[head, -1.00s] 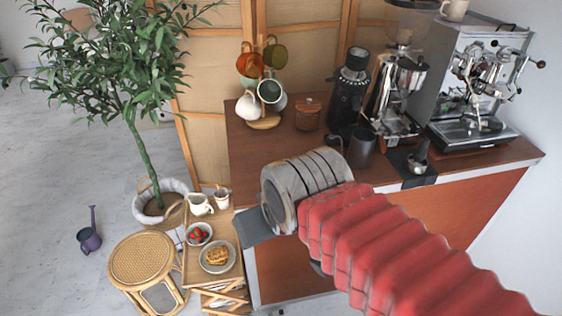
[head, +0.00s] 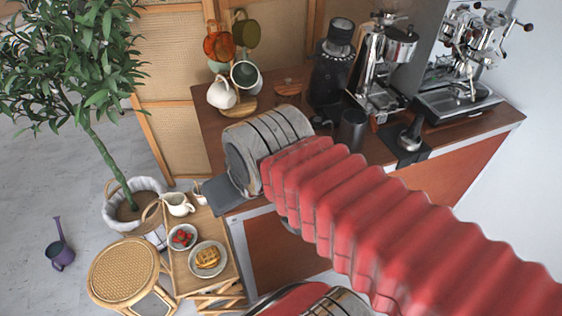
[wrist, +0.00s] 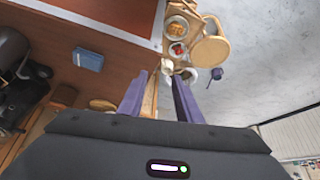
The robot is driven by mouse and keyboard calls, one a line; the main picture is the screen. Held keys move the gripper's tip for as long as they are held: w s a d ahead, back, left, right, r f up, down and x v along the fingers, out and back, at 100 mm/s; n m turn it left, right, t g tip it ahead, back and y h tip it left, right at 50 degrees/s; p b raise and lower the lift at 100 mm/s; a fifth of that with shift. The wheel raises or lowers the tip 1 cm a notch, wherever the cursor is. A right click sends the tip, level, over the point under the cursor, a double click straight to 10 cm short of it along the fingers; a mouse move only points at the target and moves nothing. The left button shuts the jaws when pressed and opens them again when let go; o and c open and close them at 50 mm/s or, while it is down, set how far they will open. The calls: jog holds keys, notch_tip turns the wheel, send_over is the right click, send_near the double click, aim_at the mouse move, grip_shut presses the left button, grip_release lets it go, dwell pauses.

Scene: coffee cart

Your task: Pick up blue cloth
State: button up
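The blue cloth (wrist: 88,59) shows in the wrist view as a small folded block lying flat on the brown countertop (wrist: 60,28). It lies left of my fingers and apart from them. In the head view I cannot make it out; my wrist and red sleeve cover part of the counter. My gripper (wrist: 158,78) is open in the wrist view, its two purple-blue fingers well apart with nothing held between them. In the head view a grey-blue flat part at my wrist's end (head: 225,195) overlaps the counter's left front corner; the fingers cannot be made out there.
A mug tree (head: 236,108), a black grinder (head: 332,70), a dark metal cup (head: 352,130) and an espresso machine (head: 455,100) stand on the counter. Left are a low wooden cart (head: 190,280) with food, a rattan stool (head: 125,268) and a potted tree (head: 135,200).

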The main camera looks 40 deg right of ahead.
jog(key=shift+o, duration=0.4)
jog(key=o, duration=0.3)
jog(key=shift+w+d, duration=0.2)
jog(key=shift+d, duration=0.05)
jog(key=o, duration=0.9)
jog(key=w+d+m+h, duration=0.1)
jog(key=w+d+m, duration=0.1)
jog(key=w+d, duration=0.3)
jog(key=d, duration=0.4)
jog(key=shift+w+d+g, duration=0.25)
jog(key=shift+w+g, duration=0.1)
jog(key=shift+g, duration=0.05)
jog(key=shift+o, duration=0.9)
jog(key=w+d+f+m, duration=0.1)
jog(key=w+d+m, duration=0.1)
jog(key=d, duration=0.7)
jog(key=shift+w+d+f+g+h, duration=0.3)
jog(key=shift+w+d, duration=0.05)
jog(key=shift+d, duration=0.05)
jog(key=shift+x, duration=4.35)
jog(key=shift+a, duration=0.1)
jog(key=shift+x, duration=2.6)
